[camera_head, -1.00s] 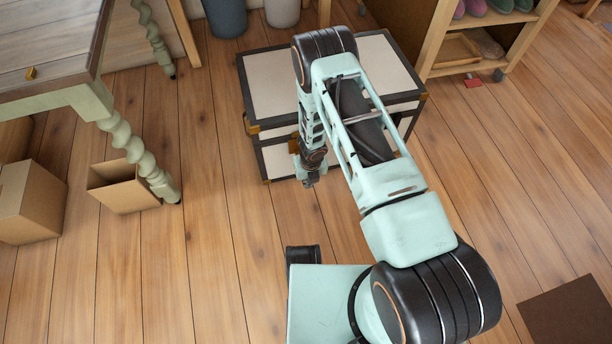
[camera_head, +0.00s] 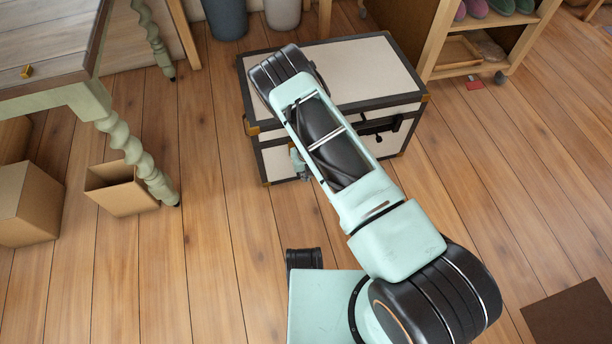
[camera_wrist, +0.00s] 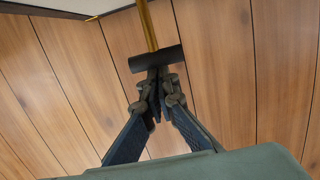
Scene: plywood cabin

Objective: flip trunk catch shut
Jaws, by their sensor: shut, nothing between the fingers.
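The trunk (camera_head: 375,70) has off-white panels, dark edging and brass corners, and its lid looks down. My arm crosses in front of its front face in the head view. A dark handle-like part (camera_head: 380,126) shows on the front, right of my arm. In the wrist view, a brass strip with a dark crossbar (camera_wrist: 147,26) lies just beyond my fingertips; it may be the catch, but I cannot tell its position. My gripper (camera_wrist: 155,84) is shut and empty, its tips at or very near the crossbar. Contact is unclear. In the head view it is mostly hidden.
A table (camera_head: 45,55) with turned legs stands at left, with an open cardboard box (camera_head: 122,195) beside its leg. Two bins (camera_head: 226,18) stand behind the trunk. A shoe shelf (camera_head: 470,55) is at the right. The plank floor before the trunk is mostly clear.

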